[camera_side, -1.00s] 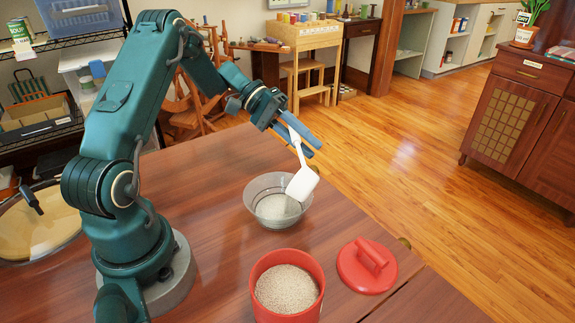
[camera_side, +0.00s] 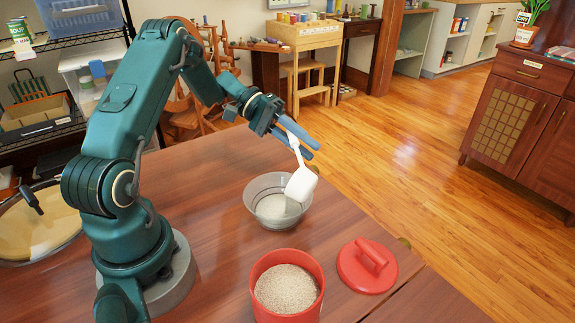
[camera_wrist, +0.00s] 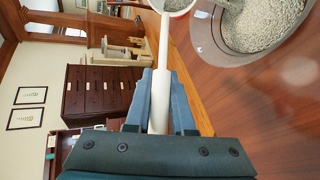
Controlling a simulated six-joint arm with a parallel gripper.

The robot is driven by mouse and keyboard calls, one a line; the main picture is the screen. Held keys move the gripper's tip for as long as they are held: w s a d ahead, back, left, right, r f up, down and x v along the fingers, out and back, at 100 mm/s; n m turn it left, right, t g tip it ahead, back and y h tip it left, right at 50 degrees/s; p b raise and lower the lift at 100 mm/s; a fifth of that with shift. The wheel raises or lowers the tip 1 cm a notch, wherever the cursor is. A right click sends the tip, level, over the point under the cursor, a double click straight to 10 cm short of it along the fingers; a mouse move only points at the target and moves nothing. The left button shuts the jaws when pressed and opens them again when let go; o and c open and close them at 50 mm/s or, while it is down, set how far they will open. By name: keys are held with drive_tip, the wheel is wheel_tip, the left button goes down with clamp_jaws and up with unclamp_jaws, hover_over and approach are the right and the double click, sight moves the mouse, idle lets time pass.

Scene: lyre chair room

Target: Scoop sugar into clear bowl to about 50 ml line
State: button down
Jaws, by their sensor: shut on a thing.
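My gripper (camera_side: 298,142) is shut on the handle of a white scoop (camera_side: 301,184). The scoop hangs tilted over the right rim of the clear bowl (camera_side: 252,205). The clear bowl stands on the table with pale sugar (camera_side: 271,206) in its lower part; its measuring lines are too small to read. In the wrist view the scoop handle (camera_wrist: 162,75) runs up between the blue fingers, and some pale grains show in the scoop cup at the top. The bowl's sugar (camera_wrist: 262,22) shows at top right. A red canister (camera_side: 258,269) nearly full of sugar stands in front.
A red lid with a handle (camera_side: 362,266) lies on the table (camera_side: 205,180) right of the canister. A round glass-like dish (camera_side: 40,225) is at the far left. The table left of the bowl is clear.

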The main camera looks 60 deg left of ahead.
drive_tip(key=shift+f, duration=0.1)
drive_tip(key=shift+a+h, duration=0.1)
drive_tip(key=shift+h, duration=0.2)
drive_tip(key=shift+w+d+r+g+y, duration=0.1)
drive_tip(key=shift+d+r+g+y, duration=0.25)
drive_tip(key=shift+r+y, duration=0.55)
drive_tip(key=shift+f, duration=0.25)
drive_tip(key=r+y, duration=0.1)
drive_tip(key=d+r+g+y, duration=0.1)
drive_tip(key=y, duration=0.1)
drive_tip(key=shift+w, duration=0.2)
